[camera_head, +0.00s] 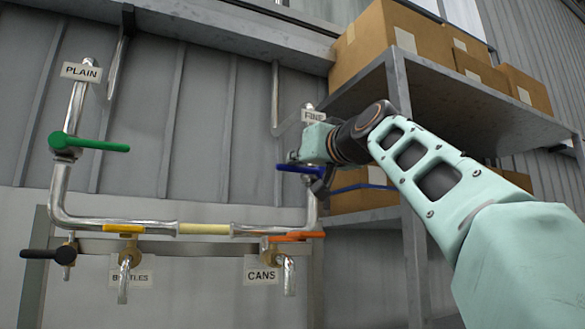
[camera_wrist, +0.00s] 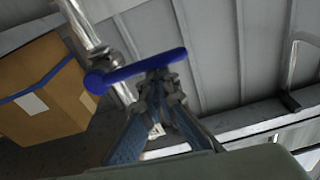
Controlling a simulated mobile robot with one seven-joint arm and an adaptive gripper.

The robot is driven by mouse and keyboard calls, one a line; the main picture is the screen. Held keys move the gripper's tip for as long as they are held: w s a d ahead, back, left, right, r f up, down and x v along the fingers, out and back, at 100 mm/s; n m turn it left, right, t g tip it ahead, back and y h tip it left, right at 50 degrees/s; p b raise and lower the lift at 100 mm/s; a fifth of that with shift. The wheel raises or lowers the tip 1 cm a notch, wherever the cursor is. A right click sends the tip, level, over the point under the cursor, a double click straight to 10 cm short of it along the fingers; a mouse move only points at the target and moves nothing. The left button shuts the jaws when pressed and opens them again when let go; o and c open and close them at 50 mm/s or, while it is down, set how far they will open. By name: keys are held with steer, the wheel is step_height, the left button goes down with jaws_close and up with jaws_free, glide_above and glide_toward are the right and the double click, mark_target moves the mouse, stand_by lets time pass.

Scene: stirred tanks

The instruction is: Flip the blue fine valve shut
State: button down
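The blue fine valve handle (camera_head: 298,168) is on the right-hand upright pipe below the FINE sign (camera_head: 313,116). It lies roughly level, crosswise to that pipe. In the wrist view the blue handle (camera_wrist: 140,70) runs from its round hub on the pipe at left to a free tip at right. My gripper (camera_head: 322,184) is at the handle in the head view, partly hidden by my wrist. In the wrist view my gripper (camera_wrist: 158,86) has its fingertips close together against the handle's middle. Nothing shows clearly between them; exact contact is hard to see.
A green handle (camera_head: 95,145) is on the left pipe under the PLAIN sign (camera_head: 81,72). Yellow (camera_head: 124,229), orange (camera_head: 292,237) and black (camera_head: 48,254) handles sit along the lower pipes. A metal shelf (camera_head: 450,100) with cardboard boxes (camera_head: 385,42) stands close at right.

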steer(key=shift+w+f, duration=0.1)
steer(key=shift+f, duration=0.1)
step_height(320, 180, up, 5)
steer(key=p, duration=0.5)
steer(key=b+v, duration=0.6)
steer(key=v, duration=0.3)
steer(key=shift+f, duration=0.4)
steer(key=shift+s, duration=0.2)
